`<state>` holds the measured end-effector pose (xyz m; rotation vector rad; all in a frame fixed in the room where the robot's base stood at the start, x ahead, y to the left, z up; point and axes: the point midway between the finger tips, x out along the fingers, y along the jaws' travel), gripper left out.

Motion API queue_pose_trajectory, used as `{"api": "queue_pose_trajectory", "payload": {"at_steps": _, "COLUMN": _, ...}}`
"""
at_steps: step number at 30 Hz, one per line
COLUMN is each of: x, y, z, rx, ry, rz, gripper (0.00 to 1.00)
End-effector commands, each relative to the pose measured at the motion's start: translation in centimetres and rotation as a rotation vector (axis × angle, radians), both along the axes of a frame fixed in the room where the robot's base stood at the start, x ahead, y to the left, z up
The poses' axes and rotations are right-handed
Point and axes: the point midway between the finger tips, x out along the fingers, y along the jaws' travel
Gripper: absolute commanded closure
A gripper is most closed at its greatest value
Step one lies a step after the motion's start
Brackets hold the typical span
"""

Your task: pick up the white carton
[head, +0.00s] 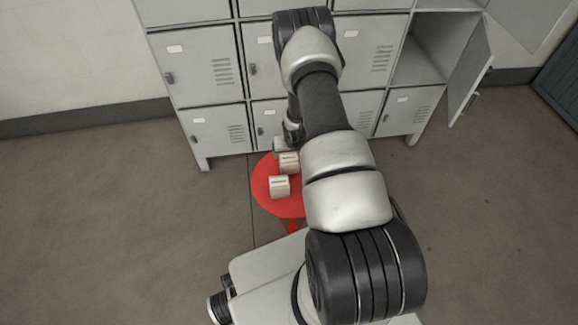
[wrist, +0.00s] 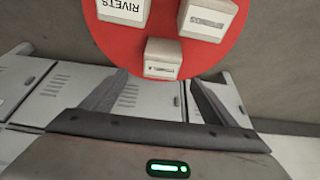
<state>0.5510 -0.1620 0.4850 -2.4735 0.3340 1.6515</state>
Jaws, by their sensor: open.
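Three off-white cartons sit on a round red stool top (wrist: 118,38) in the wrist view. One is lettered RIVETS (wrist: 124,10), one is at the upper right (wrist: 208,18), and one is nearest my gripper (wrist: 163,58); the labels on the last two are too small to read. My gripper (wrist: 158,78) is open and empty, its fingertips just short of the nearest carton, one to each side. In the head view two cartons show, a front one (head: 279,187) and a rear one (head: 289,163); my arm hides part of the stool and most of my gripper.
Grey lockers (head: 208,80) stand right behind the red stool (head: 262,194). One locker door (head: 470,72) at the right hangs open. The floor (head: 120,220) is clear to the left and right of the stool. The cartons stand close together.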

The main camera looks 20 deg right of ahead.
Motion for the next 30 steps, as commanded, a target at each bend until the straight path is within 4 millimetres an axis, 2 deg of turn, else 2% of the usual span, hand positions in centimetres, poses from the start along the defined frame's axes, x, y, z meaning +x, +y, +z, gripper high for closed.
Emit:
{"api": "queue_pose_trajectory", "payload": {"at_steps": 1, "x": 0.4, "y": -0.1, "z": -1.5, "rx": 0.0, "ry": 0.0, "rz": 0.0, "gripper": 0.2}}
{"api": "queue_pose_trajectory", "payload": {"at_steps": 4, "x": 1.1, "y": -0.3, "z": -3.2, "rx": 0.001, "ry": 0.001, "rz": -0.001, "gripper": 0.2}}
{"api": "queue_pose_trajectory", "payload": {"at_steps": 14, "x": 2.1, "y": -0.5, "z": -5.8, "rx": 0.001, "ry": 0.002, "rz": 0.0, "gripper": 0.2}}
{"api": "queue_pose_trajectory", "payload": {"at_steps": 21, "x": 3.1, "y": -0.6, "z": -9.3, "rx": 0.0, "ry": 0.0, "rz": -0.001, "gripper": 0.2}}
{"api": "queue_pose_trajectory", "payload": {"at_steps": 24, "x": 3.4, "y": -0.6, "z": -9.9, "rx": 0.0, "ry": 0.001, "rz": 0.0, "gripper": 0.2}}
{"api": "queue_pose_trajectory", "payload": {"at_steps": 30, "x": 3.4, "y": -0.6, "z": -9.9, "rx": 0.0, "ry": 0.001, "rz": 0.0, "gripper": 0.2}}
